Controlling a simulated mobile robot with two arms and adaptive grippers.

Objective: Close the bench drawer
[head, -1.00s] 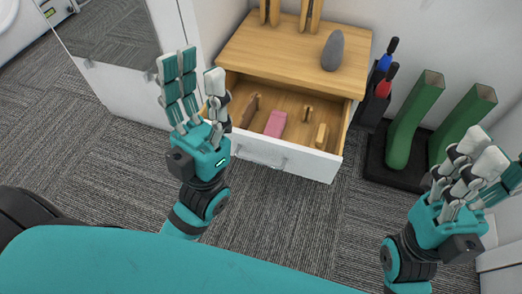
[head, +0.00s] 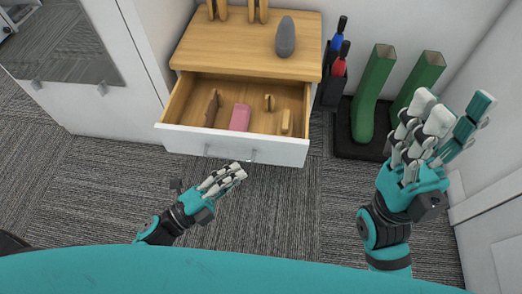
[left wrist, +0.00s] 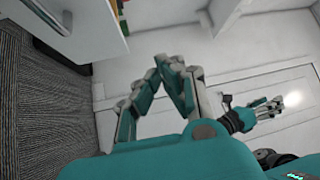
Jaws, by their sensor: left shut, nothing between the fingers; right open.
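The bench drawer (head: 285,151) is pulled open below the wooden bench top (head: 240,45). Its white front has a metal handle. Inside lie a pink block (head: 240,118) and several small wooden pieces. My left gripper (head: 228,176) is shut and empty, low in front of the drawer front and just below the handle in the picture, apart from it as far as I can tell. In the left wrist view its fingers (left wrist: 172,85) are together, and a white drawer front with its handle (left wrist: 66,22) shows at upper left. My right gripper (head: 440,120) is open and empty at the right, away from the drawer.
A grey stone-like object (head: 285,38) and wooden stands are on the bench top. A black holder with blue and red handled tools (head: 335,75) and green boots (head: 372,95) on a dark tray stand right of the bench. Carpet in front is clear.

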